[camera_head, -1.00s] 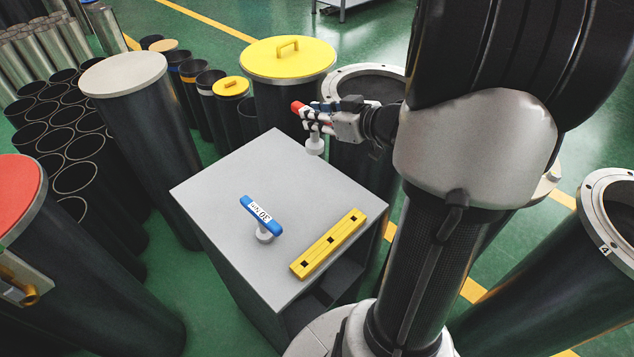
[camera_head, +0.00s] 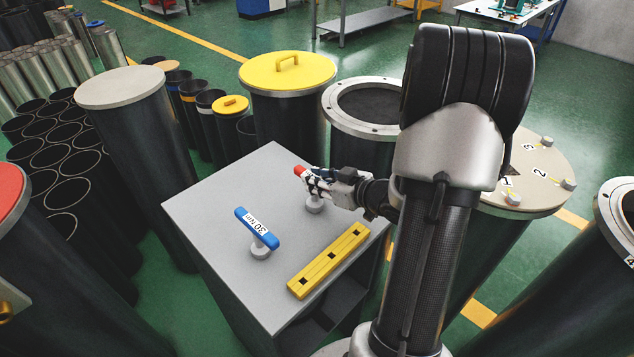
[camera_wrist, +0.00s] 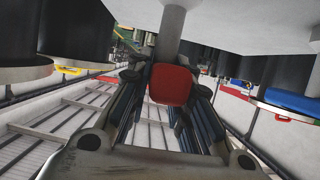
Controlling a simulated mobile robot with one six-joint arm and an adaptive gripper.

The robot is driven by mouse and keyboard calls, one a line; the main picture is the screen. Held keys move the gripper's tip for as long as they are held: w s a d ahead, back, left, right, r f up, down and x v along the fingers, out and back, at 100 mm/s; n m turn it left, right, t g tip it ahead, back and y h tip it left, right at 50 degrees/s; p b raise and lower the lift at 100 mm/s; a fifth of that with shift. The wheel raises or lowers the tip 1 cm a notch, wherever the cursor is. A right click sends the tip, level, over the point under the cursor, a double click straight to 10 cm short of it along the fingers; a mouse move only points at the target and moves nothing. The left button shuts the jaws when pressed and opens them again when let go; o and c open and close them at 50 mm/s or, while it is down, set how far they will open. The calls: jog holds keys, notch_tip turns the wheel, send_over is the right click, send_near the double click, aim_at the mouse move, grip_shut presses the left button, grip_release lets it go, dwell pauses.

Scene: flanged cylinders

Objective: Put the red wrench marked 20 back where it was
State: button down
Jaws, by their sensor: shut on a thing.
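My gripper (camera_head: 316,182) is shut on the red wrench (camera_head: 300,171). The wrench's red end sticks out past the fingers, and its grey-white stem and round foot (camera_head: 314,206) point down at the back right part of the grey cabinet top (camera_head: 215,195). The foot is at or just above the top; I cannot tell whether it touches. In the wrist view the red end (camera_wrist: 171,85) sits between the fingers, with the stem (camera_wrist: 172,30) reaching the grey surface. The fingers hide any marking on it.
A blue wrench marked 30 Nm (camera_head: 257,229) stands on the cabinet top, left of my gripper. A yellow bar with square holes (camera_head: 329,260) lies at the front right edge. Flanged cylinders surround the cabinet, including a yellow-lidded one (camera_head: 288,70) and an open one (camera_head: 370,105).

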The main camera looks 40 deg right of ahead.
jog(key=shift+r, duration=0.15)
jog(key=shift+f, duration=0.25)
jog(key=c, duration=1.4)
grip_release()
jog(key=shift+c, duration=0.2)
jog(key=shift+b, duration=0.35)
jog(key=p+v, duration=0.5)
jog(key=v, duration=1.2)
jog(key=shift+d+r+p, duration=0.15)
jog(key=shift+r+p, duration=0.1)
jog(key=shift+p, duration=0.15)
jog(key=shift+s, duration=0.15)
